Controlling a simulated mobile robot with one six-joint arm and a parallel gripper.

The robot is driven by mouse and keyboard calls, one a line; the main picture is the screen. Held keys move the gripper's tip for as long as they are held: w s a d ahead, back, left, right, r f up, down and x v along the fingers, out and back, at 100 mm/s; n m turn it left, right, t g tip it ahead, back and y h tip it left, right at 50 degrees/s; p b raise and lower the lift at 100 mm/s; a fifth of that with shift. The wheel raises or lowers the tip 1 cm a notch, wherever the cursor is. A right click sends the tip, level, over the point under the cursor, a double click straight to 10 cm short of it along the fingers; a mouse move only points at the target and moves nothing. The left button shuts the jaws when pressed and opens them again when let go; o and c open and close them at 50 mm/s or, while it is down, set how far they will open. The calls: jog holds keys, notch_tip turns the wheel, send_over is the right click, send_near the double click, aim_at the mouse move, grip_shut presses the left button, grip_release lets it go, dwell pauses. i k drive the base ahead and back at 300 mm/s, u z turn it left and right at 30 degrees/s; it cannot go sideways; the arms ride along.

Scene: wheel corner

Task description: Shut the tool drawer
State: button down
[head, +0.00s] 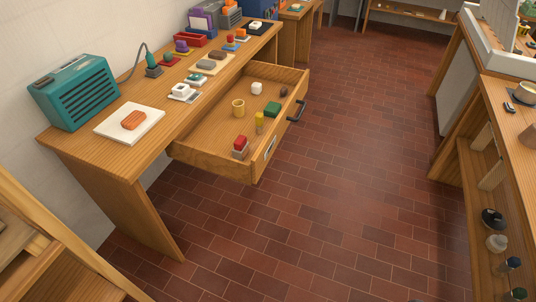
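The tool drawer (213,160) is a wooden drawer under the workbench (75,147). It stands pulled out to the right, well clear of the bench edge. A dark handle (297,108) and a small label plate (270,147) are on its front panel. My gripper is not in view.
The brick floor (350,180) in front of the drawer is clear. A teal radio-like box (83,91), a white board (129,122) and several small items stand on the bench. Wooden shelving (470,170) lines the right side. A wooden piece (40,250) fills the lower left.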

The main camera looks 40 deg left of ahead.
aim_at(206, 142)
jog(key=u, duration=4.25)
jog(key=i, duration=0.15)
jog(key=z, duration=1.75)
jog(key=i, duration=0.6)
jog(key=u, duration=0.15)
jog(key=k, duration=0.6)
